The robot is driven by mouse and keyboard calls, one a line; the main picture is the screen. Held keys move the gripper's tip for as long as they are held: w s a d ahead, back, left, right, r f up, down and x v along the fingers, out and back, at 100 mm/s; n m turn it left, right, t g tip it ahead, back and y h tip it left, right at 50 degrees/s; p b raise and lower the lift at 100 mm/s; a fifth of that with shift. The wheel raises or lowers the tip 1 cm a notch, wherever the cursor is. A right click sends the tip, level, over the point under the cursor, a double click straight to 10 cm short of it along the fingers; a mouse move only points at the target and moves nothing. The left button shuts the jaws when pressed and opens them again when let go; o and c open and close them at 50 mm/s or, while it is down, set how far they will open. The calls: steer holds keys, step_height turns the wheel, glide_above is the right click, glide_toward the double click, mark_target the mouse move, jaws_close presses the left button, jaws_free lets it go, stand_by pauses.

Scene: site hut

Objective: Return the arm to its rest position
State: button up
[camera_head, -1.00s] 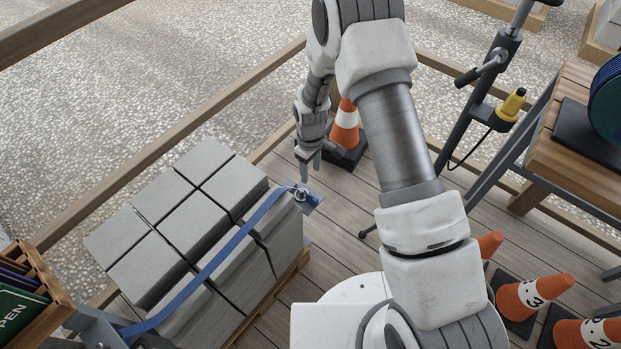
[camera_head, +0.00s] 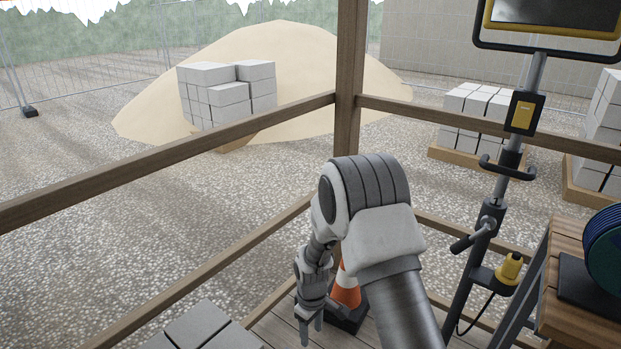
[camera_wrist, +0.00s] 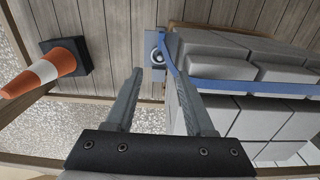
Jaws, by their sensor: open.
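My gripper (camera_head: 311,318) hangs pointing down in the head view, beside an orange and white cone (camera_head: 347,290). In the wrist view my gripper (camera_wrist: 160,98) has its two fingers well apart with nothing between them. Past the fingertips are the plank floor (camera_wrist: 110,30) and the end of a blue strap (camera_wrist: 240,84) with a metal buckle (camera_wrist: 157,55). The strap runs over a stack of grey blocks (camera_wrist: 250,120), apart from the fingers. In the head view only the stack's top (camera_head: 205,330) shows at the bottom edge.
Wooden rails (camera_head: 170,157) and a post (camera_head: 349,80) bound the hut behind the arm. A lamp stand (camera_head: 508,150) and a wooden bench (camera_head: 575,318) with a green reel (camera_head: 607,250) stand at right. Outside are a sand heap (camera_head: 300,60) and block pallets (camera_head: 475,108).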

steer(key=s+d+r+m+t, duration=0.1)
steer(key=s+d+r+m, duration=0.15)
steer(key=r, duration=0.65)
steer(key=s+d+r+m+t, duration=0.1)
steer(key=d+r, duration=0.2)
steer(key=r, duration=0.6)
steer(key=s+d+r+m+t, duration=0.1)
steer(key=s+d+r+m, duration=0.1)
steer(key=r, duration=0.7)
steer(key=s+d+r+m+t, duration=0.1)
steer(key=s+d+r+m, duration=0.15)
steer(key=s+r, duration=0.45)
steer(key=s+d+r+m+t, duration=0.2)
steer(key=s+d+r, duration=0.15)
steer(key=s, duration=0.75)
step_height(320, 180, up, 15)
steer(key=p, duration=1.5)
steer(key=shift+f, duration=0.15)
